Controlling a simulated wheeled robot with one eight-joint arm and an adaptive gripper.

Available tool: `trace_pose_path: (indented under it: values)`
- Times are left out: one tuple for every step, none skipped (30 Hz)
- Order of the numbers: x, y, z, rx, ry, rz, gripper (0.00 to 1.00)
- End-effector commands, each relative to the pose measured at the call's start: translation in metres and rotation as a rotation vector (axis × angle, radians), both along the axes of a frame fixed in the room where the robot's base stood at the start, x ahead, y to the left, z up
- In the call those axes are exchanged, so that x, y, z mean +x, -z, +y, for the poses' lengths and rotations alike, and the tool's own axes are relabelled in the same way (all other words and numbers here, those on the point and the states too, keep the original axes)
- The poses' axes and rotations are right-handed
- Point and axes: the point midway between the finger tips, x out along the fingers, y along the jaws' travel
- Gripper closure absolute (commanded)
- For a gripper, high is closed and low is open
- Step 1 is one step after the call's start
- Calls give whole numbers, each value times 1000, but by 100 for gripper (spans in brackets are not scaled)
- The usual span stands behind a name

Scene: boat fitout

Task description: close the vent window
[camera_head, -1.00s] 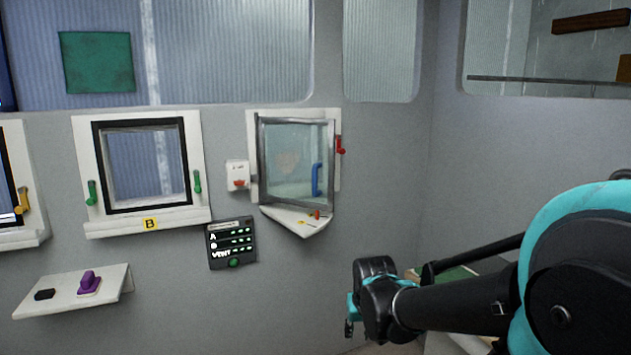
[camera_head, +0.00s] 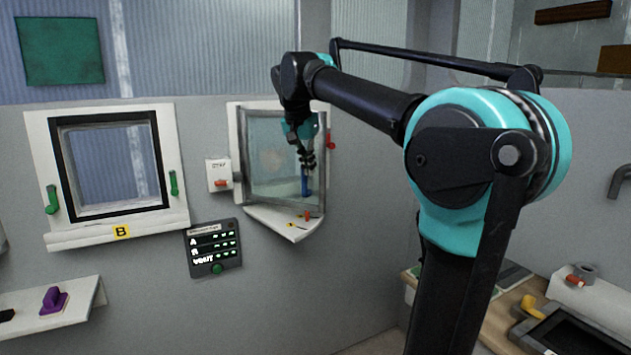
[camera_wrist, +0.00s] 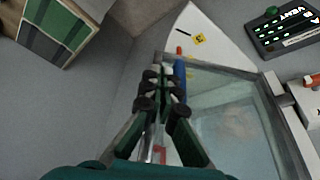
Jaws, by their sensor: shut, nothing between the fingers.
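The vent window (camera_head: 268,135) is a glass pane in a grey metal frame, on the right of the wall in the head view. It stands swung out at an angle over a white sill (camera_head: 275,222). Its blue handle (camera_head: 304,188) is upright near the pane's free edge; it also shows in the wrist view (camera_wrist: 179,72). A red lever (camera_head: 331,141) is on the surround at the right. My gripper (camera_head: 308,168) is shut and empty, pointing down close to the blue handle. In the wrist view its fingers (camera_wrist: 160,85) overlap the handle's lower part; I cannot tell whether they touch.
An orange peg (camera_head: 307,215) and a yellow label are on the sill. A white switch box (camera_head: 219,175) and a dark panel (camera_head: 213,248) are to the left. Window B (camera_head: 110,170) is farther left. A cluttered counter (camera_head: 520,310) is at lower right.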

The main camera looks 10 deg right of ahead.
Motion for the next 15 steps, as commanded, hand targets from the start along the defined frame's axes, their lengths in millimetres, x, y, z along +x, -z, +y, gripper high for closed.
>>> trace_pose_path:
  values:
    - [2,4,-1,0,1,0,100]
    - [3,8,-2,0,1,0,100]
    - [5,13,-3,0,0,0,100]
    - [6,18,-4,0,0,0,100]
    - [8,23,-5,0,0,0,100]
    - [10,30,-7,0,0,0,100]
    - [12,36,-8,0,0,0,100]
    - [14,41,-9,0,1,0,100]
    - [17,49,-11,0,1,0,100]
    - [19,54,-12,0,1,0,100]
    - [20,60,-13,0,0,0,100]
    - [23,67,-15,0,0,0,100]
    - [24,73,-16,0,-1,0,100]
    - [26,78,-17,0,-1,0,100]
    - [29,85,-18,0,0,0,100]
